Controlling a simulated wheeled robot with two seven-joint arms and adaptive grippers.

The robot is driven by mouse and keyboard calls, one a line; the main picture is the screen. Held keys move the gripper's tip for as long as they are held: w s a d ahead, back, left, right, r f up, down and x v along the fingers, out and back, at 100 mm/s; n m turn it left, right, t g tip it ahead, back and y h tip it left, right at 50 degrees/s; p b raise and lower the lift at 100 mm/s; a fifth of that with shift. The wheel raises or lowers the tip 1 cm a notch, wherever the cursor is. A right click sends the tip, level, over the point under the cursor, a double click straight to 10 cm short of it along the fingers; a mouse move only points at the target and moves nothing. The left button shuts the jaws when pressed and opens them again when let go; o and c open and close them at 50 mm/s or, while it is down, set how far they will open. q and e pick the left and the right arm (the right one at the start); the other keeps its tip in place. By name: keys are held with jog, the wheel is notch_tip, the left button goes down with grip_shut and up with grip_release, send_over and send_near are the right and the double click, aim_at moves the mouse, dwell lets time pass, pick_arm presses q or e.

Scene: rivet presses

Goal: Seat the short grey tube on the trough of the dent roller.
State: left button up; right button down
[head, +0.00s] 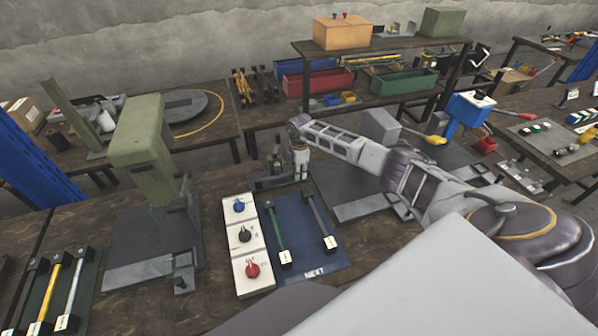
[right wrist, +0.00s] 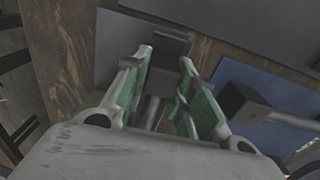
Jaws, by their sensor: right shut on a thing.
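My right gripper (head: 301,174) points down at the back edge of the near bench, just right of a small dark device (head: 272,172), which may be the dent roller. In the right wrist view its green-lined fingers (right wrist: 165,105) are closed around a grey cylinder (right wrist: 152,112), which looks like the short grey tube. A dark block (right wrist: 168,45) shows beyond the fingertips. The tube is hardly visible in the head view, and I cannot tell whether it touches the trough. My left gripper is not in view.
A blue mat (head: 298,262) holds a green tube (head: 276,228) and a longer grey tube (head: 320,220) with dark end blocks. A white knob panel (head: 244,262) lies beside it. A green press (head: 142,140) stands left. A grey machine (head: 381,126) stands right, behind my right arm.

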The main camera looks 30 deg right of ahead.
jog(key=c, duration=1.1)
grip_release()
jog(key=shift+r, duration=6)
jog(key=shift+s+f, duration=0.1)
